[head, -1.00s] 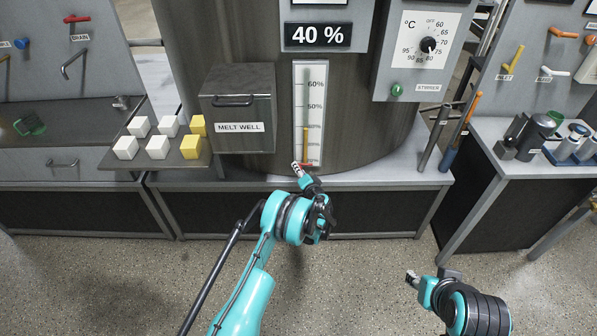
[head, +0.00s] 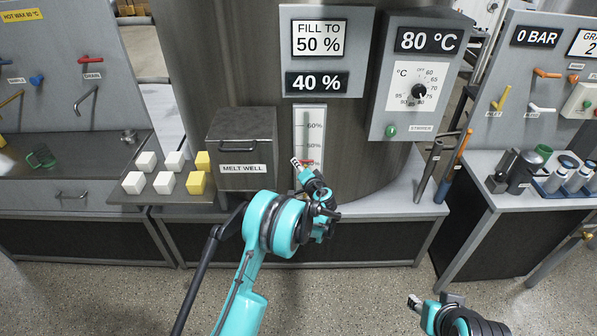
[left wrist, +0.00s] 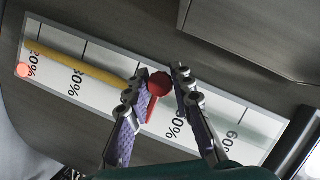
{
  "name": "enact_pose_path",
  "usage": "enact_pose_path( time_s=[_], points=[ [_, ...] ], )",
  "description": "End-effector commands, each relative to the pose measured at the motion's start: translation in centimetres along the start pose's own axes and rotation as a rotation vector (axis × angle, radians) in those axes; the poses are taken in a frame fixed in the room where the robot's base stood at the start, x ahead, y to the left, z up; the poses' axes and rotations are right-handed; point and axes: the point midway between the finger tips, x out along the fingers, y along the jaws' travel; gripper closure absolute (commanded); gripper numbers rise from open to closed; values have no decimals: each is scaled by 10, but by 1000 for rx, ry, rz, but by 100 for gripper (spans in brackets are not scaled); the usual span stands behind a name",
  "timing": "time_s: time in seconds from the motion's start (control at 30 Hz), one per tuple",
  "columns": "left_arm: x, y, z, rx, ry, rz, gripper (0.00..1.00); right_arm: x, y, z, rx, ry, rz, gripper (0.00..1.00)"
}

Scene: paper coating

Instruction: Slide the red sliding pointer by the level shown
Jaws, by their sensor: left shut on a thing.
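The red sliding pointer (left wrist: 160,84) is between the fingers of my left gripper (left wrist: 158,108), which is shut on it. In the head view the pointer (head: 307,162) shows just below the 50% label on the upright white scale (head: 301,128). In the left wrist view a yellow bar (left wrist: 85,68) runs along the scale and ends just short of the pointer. The displays read FILL TO 50 % (head: 319,39) and 40 % (head: 317,82). My left gripper hides the lower scale in the head view. My right gripper (head: 413,302) is low at the right, away from the scale.
The melt well box (head: 242,138) stands close left of the scale. White and yellow blocks (head: 163,182) lie on a shelf further left. A control box with a dial (head: 418,92) hangs to the right. Open floor lies in front of the bench.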

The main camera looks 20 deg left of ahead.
Motion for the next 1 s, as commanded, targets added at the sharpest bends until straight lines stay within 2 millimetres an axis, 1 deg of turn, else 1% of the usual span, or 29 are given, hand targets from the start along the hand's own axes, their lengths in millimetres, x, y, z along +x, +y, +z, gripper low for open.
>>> enact_pose_path(
  time_s=[0.37, 0.4, 0.47, 0.5, 0.77, 0.83, 0.93, 1.0],
  points=[
    [0, -2, -2, 0, 1, 0, 100, -1, 0, 0, 0, 0, 0, 60],
    [0, -2, -2, 0, 1, 0, 75, -1, 0, 0, 0, 0, 0, 60],
    [0, -2, -2, 0, 1, 0, 59, -1, 0, 0, 0, 0, 0, 60],
    [0, -2, -2, 0, 1, 0, 56, -1, 0, 0, 0, 0, 0, 60],
    [-1, -2, -2, 0, 0, 0, 56, -1, 0, 0, 0, 0, 0, 60],
    [-4, -2, -2, 0, 1, 1, 56, -1, 0, 0, 0, 0, 0, 60],
    [-15, -2, -2, 0, 2, 1, 56, -1, 0, 0, 0, 0, 0, 60],
    [-28, -2, -2, 1, 3, 2, 56, -1, 0, 0, 0, 0, 0, 60]
  ],
)
